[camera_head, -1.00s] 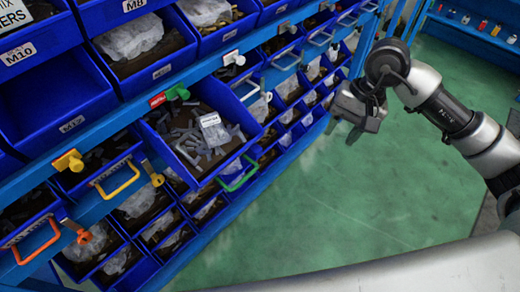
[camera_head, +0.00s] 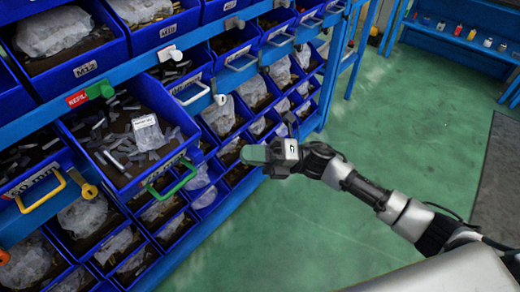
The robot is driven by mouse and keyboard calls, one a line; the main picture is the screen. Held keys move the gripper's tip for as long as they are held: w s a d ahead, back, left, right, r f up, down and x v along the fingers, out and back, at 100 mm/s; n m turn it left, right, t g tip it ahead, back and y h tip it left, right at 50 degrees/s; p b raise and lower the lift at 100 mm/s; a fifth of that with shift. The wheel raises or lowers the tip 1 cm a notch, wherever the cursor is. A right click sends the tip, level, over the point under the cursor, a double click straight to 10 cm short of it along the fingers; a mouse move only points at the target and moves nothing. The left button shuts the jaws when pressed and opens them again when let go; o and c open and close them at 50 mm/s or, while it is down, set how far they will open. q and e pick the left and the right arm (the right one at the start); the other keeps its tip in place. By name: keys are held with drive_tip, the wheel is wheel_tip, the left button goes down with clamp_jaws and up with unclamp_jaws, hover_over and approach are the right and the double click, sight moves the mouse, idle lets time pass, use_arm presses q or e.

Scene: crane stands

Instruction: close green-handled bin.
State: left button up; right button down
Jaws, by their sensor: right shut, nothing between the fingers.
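The green-handled bin (camera_head: 152,172) is a blue drawer in the rack at left, pulled out past its neighbours. Metal pieces and a white labelled packet (camera_head: 148,132) lie in it. Its green handle (camera_head: 170,182) is on the front wall, facing the aisle. My right gripper (camera_head: 250,154) is shut and empty, to the right of the handle and apart from it in the picture. Its fingers point left, toward the bin's front. My left gripper is not in view.
A yellow-handled bin (camera_head: 42,198) sits to the left in the same row. More blue bins fill the rack above, below and behind. The green floor (camera_head: 330,225) is clear. A blue shelf with bottles (camera_head: 470,34) stands at the back right.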

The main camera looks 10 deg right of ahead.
sight(164, 110)
drive_tip(key=w+a+r, duration=0.1)
drive_tip(key=a, duration=0.1)
drive_tip(key=a+p, duration=0.1)
drive_tip(key=a, duration=0.1)
drive_tip(key=w+a+r, duration=0.1)
drive_tip(key=a, duration=0.1)
drive_tip(key=shift+w+a+r+p, duration=0.3)
drive_tip(key=shift+r+p, duration=0.05)
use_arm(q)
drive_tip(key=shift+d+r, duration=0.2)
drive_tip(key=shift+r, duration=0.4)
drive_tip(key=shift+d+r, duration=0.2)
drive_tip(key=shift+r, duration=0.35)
use_arm(e)
drive_tip(key=shift+w+a+r, duration=0.15)
drive_tip(key=shift+w+a, duration=0.2)
drive_tip(key=shift+w, duration=0.15)
